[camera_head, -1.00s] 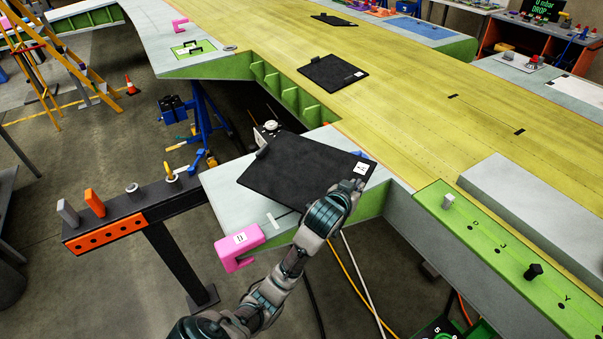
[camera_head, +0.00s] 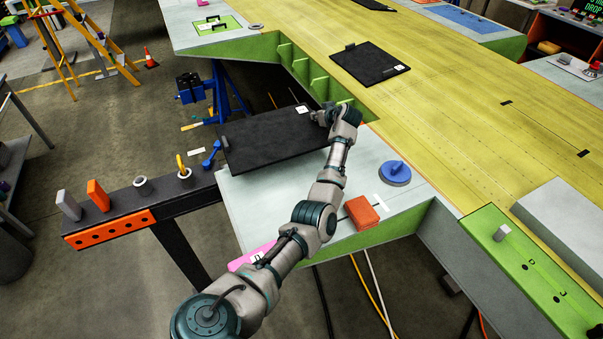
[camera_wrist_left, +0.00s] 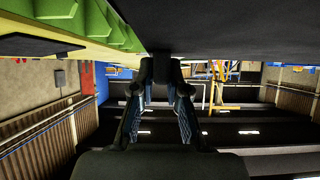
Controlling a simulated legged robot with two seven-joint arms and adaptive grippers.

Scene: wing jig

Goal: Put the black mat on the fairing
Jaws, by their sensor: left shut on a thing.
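A black mat (camera_head: 265,138) with a small white label is held at its right corner by my left gripper (camera_head: 326,116), which is shut on it. The mat hangs over the gap beside the green ribs, its near edge in front of the far part of a pale grey panel (camera_head: 285,195), which looks like the fairing. I cannot tell if they touch. In the left wrist view the mat (camera_wrist_left: 230,30) is a dark slab across the top, above my fingers (camera_wrist_left: 160,100). Another black mat (camera_head: 370,62) lies on the yellow wing skin. My right gripper is not in view.
On the pale panel are a red-orange block (camera_head: 361,213) and a blue round handle (camera_head: 395,173). A pink clamp (camera_head: 250,257) is at its near edge, partly behind my arm. A black stand (camera_head: 150,195) with orange and grey pieces is at left.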

